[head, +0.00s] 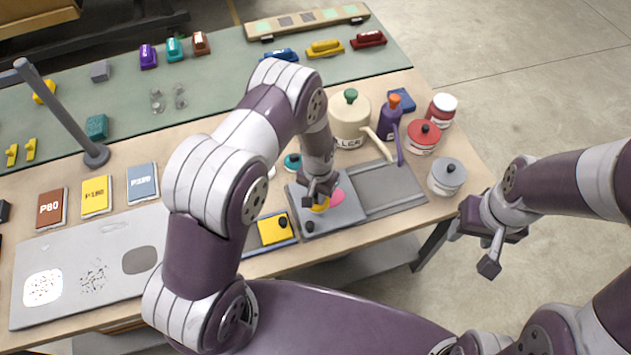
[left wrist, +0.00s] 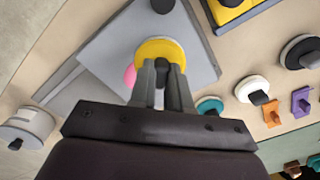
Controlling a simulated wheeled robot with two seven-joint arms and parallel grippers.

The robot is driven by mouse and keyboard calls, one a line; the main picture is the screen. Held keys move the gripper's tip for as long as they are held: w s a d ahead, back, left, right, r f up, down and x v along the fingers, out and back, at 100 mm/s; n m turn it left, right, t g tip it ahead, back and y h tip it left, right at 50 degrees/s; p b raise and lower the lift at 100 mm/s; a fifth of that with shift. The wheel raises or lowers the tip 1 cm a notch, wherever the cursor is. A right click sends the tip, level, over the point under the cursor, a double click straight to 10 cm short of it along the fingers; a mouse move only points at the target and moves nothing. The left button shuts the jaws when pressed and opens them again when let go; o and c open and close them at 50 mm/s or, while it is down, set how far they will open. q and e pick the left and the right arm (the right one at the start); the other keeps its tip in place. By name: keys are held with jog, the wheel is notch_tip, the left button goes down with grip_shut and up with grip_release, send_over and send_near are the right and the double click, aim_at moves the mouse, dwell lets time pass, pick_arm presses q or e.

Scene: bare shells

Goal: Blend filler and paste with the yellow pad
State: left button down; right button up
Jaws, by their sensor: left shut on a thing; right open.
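My left gripper (head: 320,190) is shut on the dark knob of a round yellow pad (head: 320,206). The pad is also clear in the left wrist view (left wrist: 158,47), under my fingertips (left wrist: 162,72). It is over a grey board (head: 340,217), beside and partly over a pink patch (head: 338,198); I cannot tell whether it presses down. Any filler under the pad is hidden. A cream pot (head: 349,118), its label partly reading "LLER", stands behind the board. My right gripper (head: 485,240) is open and empty, off the table's right side.
A tray with a yellow block (head: 275,229) lies left of the board. A teal pad (head: 292,161) is behind it. A purple bottle (head: 390,122), red-lidded tin (head: 423,138) and grey-lidded tin (head: 447,177) stand to the right. A pole stand (head: 95,155) rises at left.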

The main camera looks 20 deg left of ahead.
pick_arm(q)
jog(key=shift+r, duration=0.65)
jog(key=shift+s+a+r+p, duration=0.1)
jog(key=shift+a+r+p, duration=0.1)
jog(key=shift+r+p, duration=0.9)
jog(key=shift+d+r, duration=0.1)
jog(key=shift+r, duration=0.6)
jog(key=shift+r+p, duration=0.1)
jog(key=shift+p, duration=0.2)
